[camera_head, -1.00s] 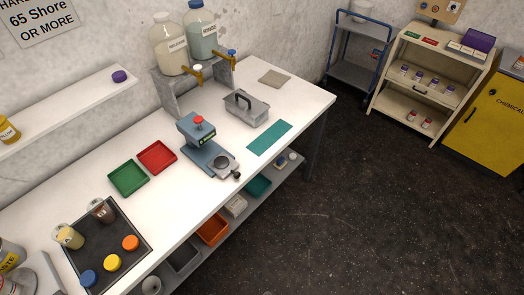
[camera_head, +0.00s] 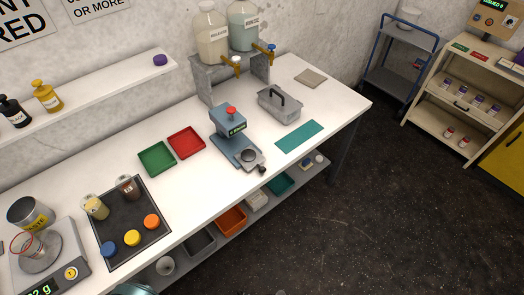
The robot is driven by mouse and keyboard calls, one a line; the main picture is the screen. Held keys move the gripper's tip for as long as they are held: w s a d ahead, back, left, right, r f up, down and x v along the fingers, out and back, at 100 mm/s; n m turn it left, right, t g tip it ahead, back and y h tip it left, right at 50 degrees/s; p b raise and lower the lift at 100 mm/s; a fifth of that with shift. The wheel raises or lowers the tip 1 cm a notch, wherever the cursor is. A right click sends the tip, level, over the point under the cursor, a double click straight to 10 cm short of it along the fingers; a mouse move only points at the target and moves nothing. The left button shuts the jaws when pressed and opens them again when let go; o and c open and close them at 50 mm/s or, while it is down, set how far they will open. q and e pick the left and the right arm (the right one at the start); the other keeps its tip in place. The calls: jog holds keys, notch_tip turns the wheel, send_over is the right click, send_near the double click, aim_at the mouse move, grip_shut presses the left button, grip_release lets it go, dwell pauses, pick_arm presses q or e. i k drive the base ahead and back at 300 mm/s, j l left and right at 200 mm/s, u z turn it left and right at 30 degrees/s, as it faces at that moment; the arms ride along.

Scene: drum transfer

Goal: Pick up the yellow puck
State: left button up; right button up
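The yellow puck (camera_head: 132,238) lies on the dark tray (camera_head: 118,256) at the front left of the white bench. It sits between a blue puck (camera_head: 109,249) on its left and an orange puck (camera_head: 152,221) on its right. Neither of my grippers can be made out in the head view. A small rounded teal-grey shape shows at the bottom edge, below the tray, but I cannot tell what it is.
Two small jars, one cream (camera_head: 95,207) and one brown (camera_head: 128,188), stand at the tray's back edge. A scale (camera_head: 72,250) with a beaker stands left of it. Green (camera_head: 157,159) and red (camera_head: 186,143) trays and a blue press (camera_head: 232,137) stand further right.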

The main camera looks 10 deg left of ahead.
aim_at(133, 237)
jog(key=u, duration=2.2)
